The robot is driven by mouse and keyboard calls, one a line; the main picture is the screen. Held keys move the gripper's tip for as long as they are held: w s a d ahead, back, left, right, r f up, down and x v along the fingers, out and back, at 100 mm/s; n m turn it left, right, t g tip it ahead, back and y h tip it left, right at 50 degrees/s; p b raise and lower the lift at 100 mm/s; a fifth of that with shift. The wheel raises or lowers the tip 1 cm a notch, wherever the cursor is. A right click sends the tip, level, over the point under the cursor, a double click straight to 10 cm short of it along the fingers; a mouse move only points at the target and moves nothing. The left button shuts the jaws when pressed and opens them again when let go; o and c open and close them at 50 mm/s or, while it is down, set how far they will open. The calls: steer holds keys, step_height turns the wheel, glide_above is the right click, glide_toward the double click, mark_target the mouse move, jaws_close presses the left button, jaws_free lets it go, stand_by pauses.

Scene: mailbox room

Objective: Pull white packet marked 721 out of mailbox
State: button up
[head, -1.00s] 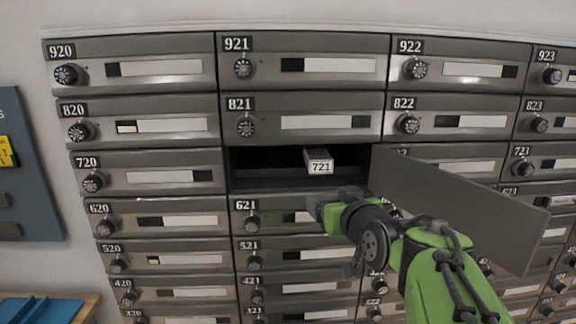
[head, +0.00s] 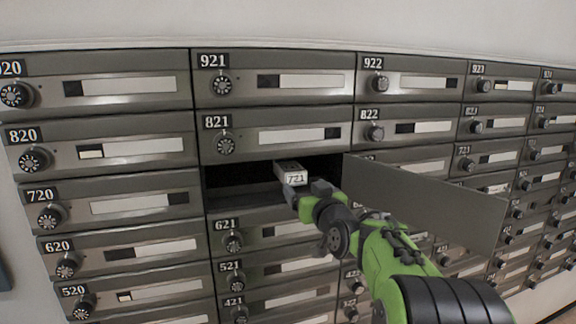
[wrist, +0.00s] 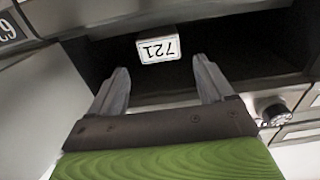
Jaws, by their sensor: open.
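The white packet marked 721 (head: 295,178) lies in the open mailbox compartment (head: 240,190), its label end facing out. In the wrist view the packet (wrist: 158,48) appears upside down, just beyond and between my fingertips. My gripper (head: 312,190) is at the compartment's mouth, close to the packet's label end. In the wrist view my gripper (wrist: 162,68) is open, with one finger to either side of the packet's line and nothing between them. The rear of the packet is hidden in the dark compartment.
The open mailbox door (head: 430,200) swings out to the right of the compartment, close beside my arm. Closed mailboxes surround the opening, with door 821 (head: 275,138) above and door 621 (head: 265,232) below.

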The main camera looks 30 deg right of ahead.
mark_target(296, 176)
steer(key=p+x, duration=0.3)
steer(key=x, duration=0.5)
steer(key=c, duration=0.7)
steer(key=shift+r, duration=0.15)
steer(key=shift+c, duration=0.2)
steer(key=shift+r, duration=0.1)
steer(key=b+v, duration=1)
steer(key=v, duration=0.5)
